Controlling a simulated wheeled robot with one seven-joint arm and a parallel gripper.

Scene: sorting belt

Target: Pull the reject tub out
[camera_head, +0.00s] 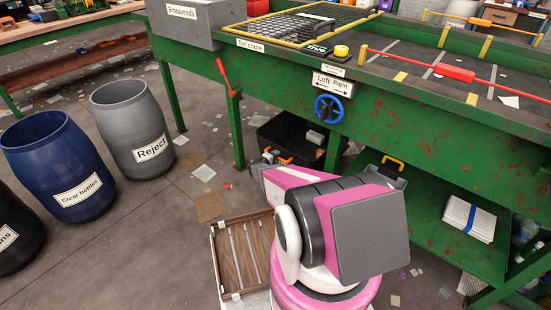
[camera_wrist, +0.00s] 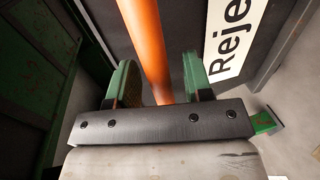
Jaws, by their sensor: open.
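The reject tub is a black tub (camera_head: 283,128) on the floor under the green bench, with loose pieces inside. In the wrist view its dark wall (camera_wrist: 268,62) carries a white label (camera_wrist: 234,38) reading "Reje", cut off by the frame edge. An orange bar, seemingly its handle (camera_wrist: 145,42), runs between my two green fingers. My gripper (camera_wrist: 158,78) is open around this bar, with a gap showing on both sides. In the head view my gripper (camera_head: 270,157) is at the tub's near side, partly hidden by my pink and grey arm.
A grey barrel (camera_head: 125,115) labelled "Reject" and a blue barrel (camera_head: 55,150) stand at left. A bench leg (camera_head: 236,130) is close left of the tub. A wooden slatted crate (camera_head: 235,250) lies on the floor by my arm. A lower shelf (camera_head: 420,200) is at right.

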